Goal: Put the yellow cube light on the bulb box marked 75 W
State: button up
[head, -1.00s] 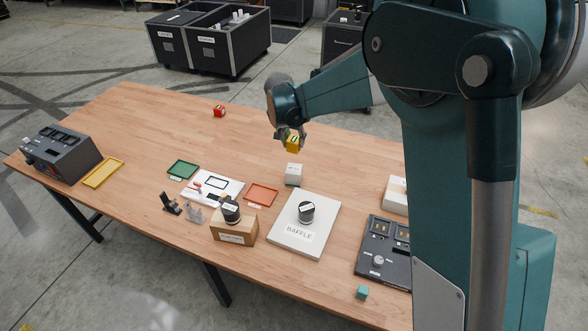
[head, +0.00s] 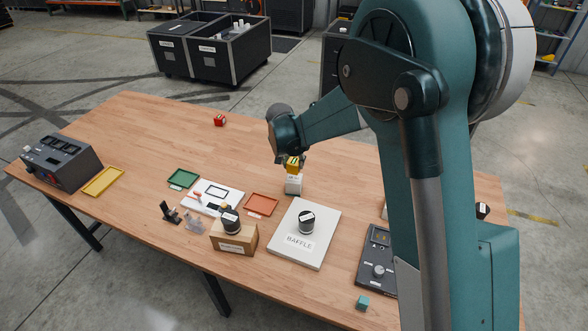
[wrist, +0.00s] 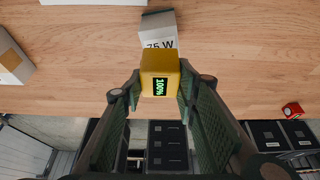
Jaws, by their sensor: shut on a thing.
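The yellow cube light (head: 293,164) is between the fingers of my gripper (head: 289,158), which is shut on it. In the wrist view the cube (wrist: 160,72) shows a green "100%" display, with my gripper's fingers (wrist: 160,95) on both sides. The white bulb box (head: 293,185) stands on the table directly below the cube in the head view. In the wrist view the bulb box (wrist: 158,27) shows "75 W", its lower part hidden by the cube. The cube looks very close to the box top; I cannot tell whether they touch.
A white board marked BAFFLE (head: 326,228) with a dark round piece stands in front. An orange tray (head: 261,204) lies to the left, and a red cube (head: 219,120) at the back. A dark control panel (head: 376,262) is at right. The table's back left is clear.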

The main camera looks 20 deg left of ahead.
aim_at(294, 168)
jog(key=shift+f, duration=0.1)
jog(key=shift+f, duration=1.85)
jog(key=shift+f, duration=0.15)
jog(key=o, duration=1)
jog(key=shift+r, duration=0.2)
jog(key=shift+v, duration=6)
